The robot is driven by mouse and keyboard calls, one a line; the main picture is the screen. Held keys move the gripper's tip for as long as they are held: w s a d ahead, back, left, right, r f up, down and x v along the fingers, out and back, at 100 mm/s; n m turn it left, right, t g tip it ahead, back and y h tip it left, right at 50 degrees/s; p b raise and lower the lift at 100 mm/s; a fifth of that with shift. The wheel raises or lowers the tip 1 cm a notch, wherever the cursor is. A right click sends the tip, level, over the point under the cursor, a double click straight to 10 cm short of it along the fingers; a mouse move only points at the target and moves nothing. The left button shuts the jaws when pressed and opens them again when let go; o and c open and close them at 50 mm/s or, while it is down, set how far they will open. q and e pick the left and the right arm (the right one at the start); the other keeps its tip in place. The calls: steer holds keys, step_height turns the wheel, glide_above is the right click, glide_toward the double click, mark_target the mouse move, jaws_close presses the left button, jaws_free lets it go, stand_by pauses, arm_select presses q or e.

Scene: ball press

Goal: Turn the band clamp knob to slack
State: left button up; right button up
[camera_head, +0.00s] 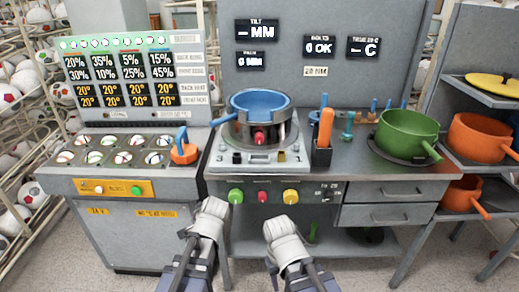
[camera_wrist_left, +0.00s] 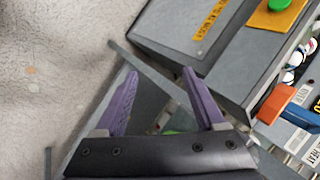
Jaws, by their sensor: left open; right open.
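The press (camera_head: 258,155) stands mid-bench with a blue ring (camera_head: 260,103) on top. A red knob-like part (camera_head: 260,138) shows at the front below the ring. I cannot tell whether it is the band clamp knob. Green (camera_head: 236,196), red (camera_head: 263,196) and yellow (camera_head: 290,196) knobs sit on the bench front below. My right gripper (camera_head: 279,229) is open, in front of and below these knobs, touching nothing visible. My left gripper is open and empty in the left wrist view (camera_wrist_left: 160,72), its purple fingers apart over the floor beside the left cabinet.
An orange piece with a blue handle (camera_head: 184,150) stands on the left cabinet, also in the left wrist view (camera_wrist_left: 275,103). A green pot (camera_head: 407,134) and an orange-handled tool (camera_head: 325,127) stand right of the press. Drawers (camera_head: 395,191) are below. Ball racks stand left.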

arm_select(q)
steer(key=w+d+r+m+t, duration=0.1)
steer(key=w+r+m+t, duration=0.1)
steer(key=w+r+m, duration=0.1)
steer(key=w+d+r+m+t+y, duration=0.1)
steer(key=w+d+r+m+t, duration=0.1)
steer(key=w+r+m+t, duration=0.1)
steer(key=w+d+r+m+t, duration=0.2)
steer(key=w+r+m, duration=0.3)
steer(key=m, duration=0.3)
steer(key=shift+w+d+t, duration=0.2)
steer(key=shift+w+t, duration=0.3)
steer(key=shift+w, duration=0.2)
steer(key=m+t+h, duration=0.5)
steer(key=m, duration=1.1)
glide_toward(260, 141)
steer(key=w, duration=0.1)
steer(key=shift+w+a+r, duration=0.1)
steer(key=shift+w, duration=1.9)
steer(key=shift+w+a+r, duration=0.1)
steer(key=shift+w, duration=1.95)
jaws_close()
